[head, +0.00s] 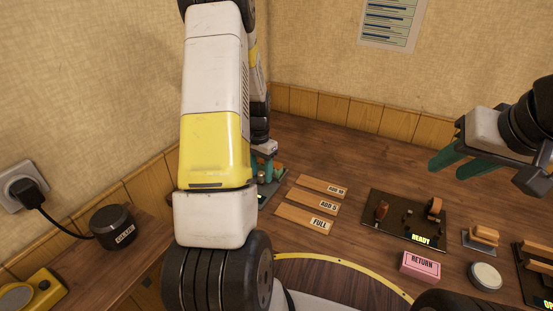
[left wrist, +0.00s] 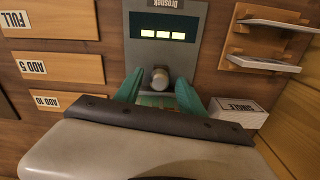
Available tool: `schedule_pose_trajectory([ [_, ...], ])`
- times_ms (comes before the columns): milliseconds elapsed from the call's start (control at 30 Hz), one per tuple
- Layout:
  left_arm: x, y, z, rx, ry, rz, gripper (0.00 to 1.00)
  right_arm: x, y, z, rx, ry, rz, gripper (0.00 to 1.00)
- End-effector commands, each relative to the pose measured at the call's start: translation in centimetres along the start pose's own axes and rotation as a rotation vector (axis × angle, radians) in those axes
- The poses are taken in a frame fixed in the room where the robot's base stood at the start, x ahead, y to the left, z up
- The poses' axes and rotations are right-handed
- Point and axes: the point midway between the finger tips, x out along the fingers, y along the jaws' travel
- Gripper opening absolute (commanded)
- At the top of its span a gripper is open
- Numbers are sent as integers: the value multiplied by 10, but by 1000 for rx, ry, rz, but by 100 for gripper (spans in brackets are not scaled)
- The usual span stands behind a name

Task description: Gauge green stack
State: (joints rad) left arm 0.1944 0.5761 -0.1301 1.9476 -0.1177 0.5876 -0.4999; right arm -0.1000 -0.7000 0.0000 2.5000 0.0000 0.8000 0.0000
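In the left wrist view, a grey gauge panel (left wrist: 201,43) labelled "Drosnek" has several lit pale-yellow bars and a round metal knob (left wrist: 160,78) below them. My left gripper (left wrist: 160,80) has its teal fingers apart, one on each side of the knob, with gaps visible. Something small and yellow-green shows low between the fingers, mostly hidden by the gripper body. In the head view my left gripper (head: 265,165) is at the gauge, partly hidden by my arm. My right gripper (head: 446,171) is open and empty above the right of the table. I cannot make out a green stack clearly.
Wooden plates labelled FULL (head: 303,219), ADD 5 (head: 313,202) and ADD 10 (head: 323,186) lie mid-table. A READY board (head: 390,219), pink RETURN block (head: 420,266) and round pale disc (head: 486,275) are right. A SINGLE box (left wrist: 237,112) and wooden rack (left wrist: 262,40) flank the gauge.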

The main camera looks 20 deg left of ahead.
Motion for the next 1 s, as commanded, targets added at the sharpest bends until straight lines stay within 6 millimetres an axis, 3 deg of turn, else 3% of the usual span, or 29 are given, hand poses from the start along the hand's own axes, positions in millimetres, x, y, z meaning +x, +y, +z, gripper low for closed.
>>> schedule_pose_trajectory([
  [267,-6,0,0,0,1,0,47,0,0,0,0,0,0,36],
  [700,-72,0,-1,0,2,-1,47,0,0,0,0,0,0,36],
  [1000,-78,0,0,0,-1,0,47,0,0,0,0,0,0,36],
])
